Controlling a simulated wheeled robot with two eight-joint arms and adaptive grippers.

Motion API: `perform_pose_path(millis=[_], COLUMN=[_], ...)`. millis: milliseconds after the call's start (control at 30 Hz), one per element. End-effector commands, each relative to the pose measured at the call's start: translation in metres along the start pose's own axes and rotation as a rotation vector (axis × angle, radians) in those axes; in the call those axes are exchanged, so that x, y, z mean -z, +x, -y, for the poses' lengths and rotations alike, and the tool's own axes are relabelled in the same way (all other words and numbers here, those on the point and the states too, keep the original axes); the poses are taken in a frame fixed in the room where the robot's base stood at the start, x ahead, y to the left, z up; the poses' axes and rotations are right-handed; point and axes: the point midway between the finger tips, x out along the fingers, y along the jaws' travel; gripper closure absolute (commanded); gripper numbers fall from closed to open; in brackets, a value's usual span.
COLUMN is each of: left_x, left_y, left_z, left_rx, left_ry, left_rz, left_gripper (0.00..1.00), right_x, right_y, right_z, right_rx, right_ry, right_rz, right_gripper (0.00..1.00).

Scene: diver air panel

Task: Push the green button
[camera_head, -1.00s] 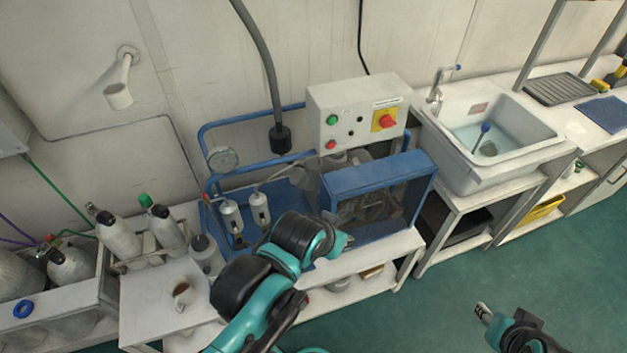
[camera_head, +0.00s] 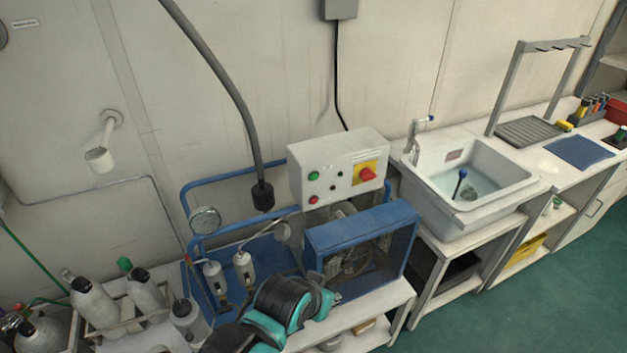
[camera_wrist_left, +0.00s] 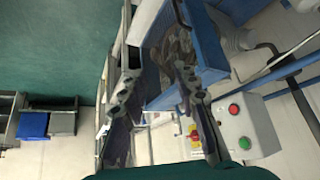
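The green button (camera_head: 313,176) is a small round button at the upper left of a light grey control box (camera_head: 330,160). In the left wrist view the green button (camera_wrist_left: 244,143) shows at the lower right on the control box (camera_wrist_left: 252,125). My left gripper (camera_head: 334,297) is in front of and below the box, apart from the button. Its fingers are largely hidden behind the wrist in the head view. In the left wrist view the gripper (camera_wrist_left: 157,85) has its two fingers spread, with nothing held between them. My right gripper is not in view.
A red button (camera_head: 313,199) sits below the green one; a red knob on a yellow plate (camera_head: 367,173) is to the right. A blue-framed compressor guard (camera_head: 365,228) stands below the box. A gauge (camera_head: 204,220) and filters are left, a sink (camera_head: 470,170) right.

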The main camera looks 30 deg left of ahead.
Motion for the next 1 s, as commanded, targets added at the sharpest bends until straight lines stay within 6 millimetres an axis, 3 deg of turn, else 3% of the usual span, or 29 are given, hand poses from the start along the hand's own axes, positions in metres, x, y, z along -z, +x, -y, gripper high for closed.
perform_pose_path(millis=[300, 433, 1000], left_x=[0.0000, 0.0000, 0.0000], left_y=[0.0000, 0.0000, 0.0000], left_z=[0.0000, 0.0000, 0.0000], left_rx=[0.000, 0.000, 0.000], left_ry=[0.000, 0.000, 0.000], left_rz=[0.000, 0.000, 0.000], left_gripper=[0.70, 1.00, 1.00], right_x=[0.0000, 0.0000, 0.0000], right_y=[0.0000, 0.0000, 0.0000], right_z=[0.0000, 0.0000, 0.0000], right_rx=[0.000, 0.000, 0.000], right_ry=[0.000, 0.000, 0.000], right_rz=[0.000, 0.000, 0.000], right_gripper=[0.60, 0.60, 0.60])
